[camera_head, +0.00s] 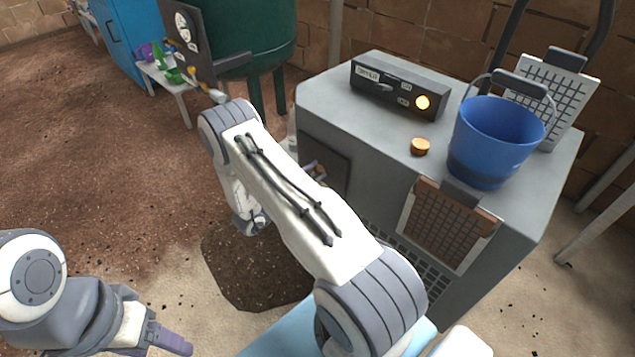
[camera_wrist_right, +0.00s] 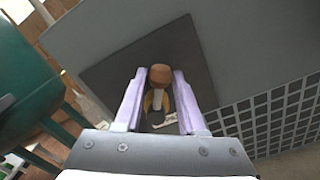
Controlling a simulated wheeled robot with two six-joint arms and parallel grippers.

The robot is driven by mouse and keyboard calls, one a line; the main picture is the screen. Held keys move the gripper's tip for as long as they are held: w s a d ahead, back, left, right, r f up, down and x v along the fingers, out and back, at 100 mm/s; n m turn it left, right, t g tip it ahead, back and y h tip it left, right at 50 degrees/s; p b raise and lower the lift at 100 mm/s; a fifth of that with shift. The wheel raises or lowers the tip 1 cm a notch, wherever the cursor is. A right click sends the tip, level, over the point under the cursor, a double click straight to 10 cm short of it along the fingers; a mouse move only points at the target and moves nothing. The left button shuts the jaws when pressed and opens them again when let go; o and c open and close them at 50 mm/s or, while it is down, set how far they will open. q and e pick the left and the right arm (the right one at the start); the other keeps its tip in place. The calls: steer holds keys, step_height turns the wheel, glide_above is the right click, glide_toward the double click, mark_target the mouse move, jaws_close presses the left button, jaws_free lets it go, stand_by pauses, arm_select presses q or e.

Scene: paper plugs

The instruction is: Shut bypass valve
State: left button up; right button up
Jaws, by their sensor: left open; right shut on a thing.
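The valve shows in the right wrist view as a brown-orange knob (camera_wrist_right: 160,76) on a pale stem, in front of a dark square panel (camera_wrist_right: 200,60). A yellow part and a small white label (camera_wrist_right: 165,124), too small to read, lie behind the stem. My right gripper (camera_wrist_right: 160,84) has its two lavender fingers on either side of the knob and is shut on it. In the head view my right arm reaches across to the grey cabinet's (camera_head: 400,160) left side and hides most of the valve. My left gripper (camera_head: 168,340) is open and empty at the lower left.
On the cabinet stand a blue bucket (camera_head: 492,140), a control box with a lit yellow lamp (camera_head: 400,90) and an orange cap (camera_head: 420,146). A green tank (camera_head: 262,40) and a small white table (camera_head: 165,75) stand behind.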

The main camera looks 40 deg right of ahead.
steer(key=shift+w+r+n, duration=0.1)
steer(key=shift+w+n, duration=0.1)
steer(key=shift+n, duration=0.2)
steer(key=n, duration=0.1)
steer(key=w+n+p, duration=0.1)
steer(key=n, duration=0.1)
steer(key=shift+w+r, duration=0.3)
steer(key=o, duration=1)
steer(key=shift+a, duration=0.15)
steer(key=shift+s+a+p, duration=0.2)
steer(key=shift+a+p, duration=0.4)
steer(key=shift+a, duration=1.35)
